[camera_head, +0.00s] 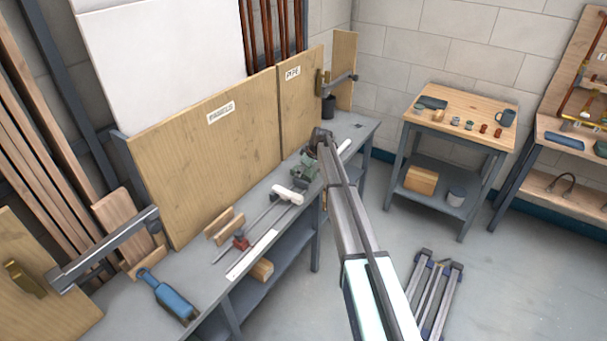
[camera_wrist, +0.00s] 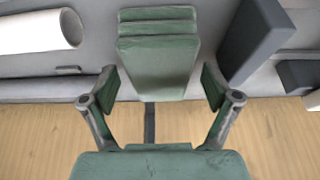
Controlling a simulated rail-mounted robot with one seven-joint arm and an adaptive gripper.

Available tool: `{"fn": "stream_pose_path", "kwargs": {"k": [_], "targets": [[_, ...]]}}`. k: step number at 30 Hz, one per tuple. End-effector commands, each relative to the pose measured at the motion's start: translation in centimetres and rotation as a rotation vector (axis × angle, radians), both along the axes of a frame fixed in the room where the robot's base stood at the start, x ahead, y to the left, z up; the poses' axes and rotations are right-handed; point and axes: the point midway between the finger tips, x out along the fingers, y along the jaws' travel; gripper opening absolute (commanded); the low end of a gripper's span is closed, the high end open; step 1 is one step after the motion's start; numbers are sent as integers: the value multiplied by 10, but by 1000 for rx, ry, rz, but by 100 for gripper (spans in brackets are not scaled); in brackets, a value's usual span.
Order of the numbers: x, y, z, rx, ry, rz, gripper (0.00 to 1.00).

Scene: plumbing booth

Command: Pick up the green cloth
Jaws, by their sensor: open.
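A green block-like thing (camera_wrist: 158,65) with layered strips along its far edge is in the middle of the wrist view. I cannot tell whether it is the cloth or part of a vise. My gripper (camera_wrist: 160,88) is open, with one finger on each side of this green thing; contact cannot be judged. In the head view, a green thing (camera_head: 304,168) sits on the grey bench below and left of my gripper (camera_head: 319,137). No clearly separate green cloth shows in the head view. A second green surface (camera_wrist: 160,165) fills the bottom of the wrist view.
A white cylinder (camera_wrist: 38,30) lies left of the fingers, and a dark block (camera_wrist: 254,38) stands close on the right. The bench (camera_head: 205,270) also bears a red-bodied clamp (camera_head: 241,242) and a blue tool (camera_head: 170,298). A wooden panel (camera_head: 210,155) rises behind it.

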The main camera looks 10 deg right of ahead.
Motion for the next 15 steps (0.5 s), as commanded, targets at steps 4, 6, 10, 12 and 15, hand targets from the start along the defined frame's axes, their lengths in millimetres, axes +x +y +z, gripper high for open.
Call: {"fn": "stream_pose_path", "kwargs": {"k": [4, 6, 10, 12, 15], "targets": [[0, 0, -1, 0, 0, 0, 88], [0, 0, -2, 0, 0, 0, 88], [0, 0, -3, 0, 0, 0, 88], [0, 0, -4, 0, 0, 0, 88], [0, 0, -4, 0, 0, 0, 88]]}}
